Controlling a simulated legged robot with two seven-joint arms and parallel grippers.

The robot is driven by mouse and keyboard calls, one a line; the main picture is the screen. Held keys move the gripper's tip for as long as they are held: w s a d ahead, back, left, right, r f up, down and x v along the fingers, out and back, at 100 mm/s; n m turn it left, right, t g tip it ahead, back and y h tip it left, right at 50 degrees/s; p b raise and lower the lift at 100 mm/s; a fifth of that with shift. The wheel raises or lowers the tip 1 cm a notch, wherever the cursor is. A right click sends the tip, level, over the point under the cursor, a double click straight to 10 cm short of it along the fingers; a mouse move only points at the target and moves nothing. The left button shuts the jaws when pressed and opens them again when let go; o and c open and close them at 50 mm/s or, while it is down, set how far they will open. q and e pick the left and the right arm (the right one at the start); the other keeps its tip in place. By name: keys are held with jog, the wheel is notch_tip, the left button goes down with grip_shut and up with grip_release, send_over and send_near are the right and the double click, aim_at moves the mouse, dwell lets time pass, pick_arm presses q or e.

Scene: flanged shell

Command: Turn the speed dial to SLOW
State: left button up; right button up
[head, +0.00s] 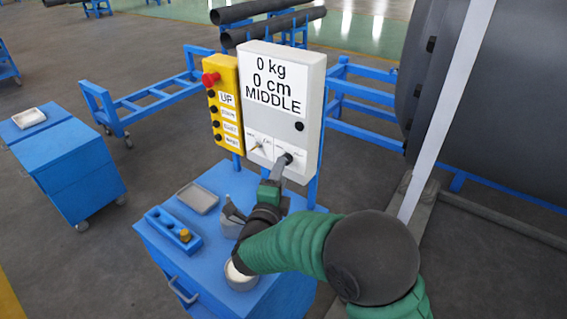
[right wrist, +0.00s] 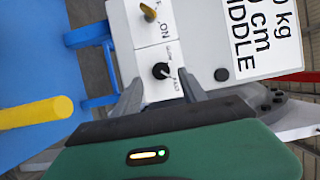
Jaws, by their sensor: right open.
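The speed dial (right wrist: 161,71) is a small black knob on a white plate of the grey control box (head: 312,120). The SLOW and FAST labels show beside it in the right wrist view. The display (head: 276,84) reads 0 kg, 0 cm, MIDDLE. My right gripper (head: 280,165) is in front of the dial and hides part of it in the head view. In the right wrist view my right gripper (right wrist: 160,88) is open, its two fingers on either side of the dial's line. I cannot tell whether they touch it. My left gripper is not in view.
A second switch with a yellow lever (right wrist: 148,11) sits beside the dial. A yellow button box (head: 226,105) with a red knob adjoins the control box. Below stands a blue cart (head: 215,181) with trays and cups. A large dark cylinder (head: 500,110) stands at the right.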

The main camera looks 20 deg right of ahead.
jog(key=shift+x, duration=1.95)
jog(key=shift+s, duration=0.1)
grip_shut()
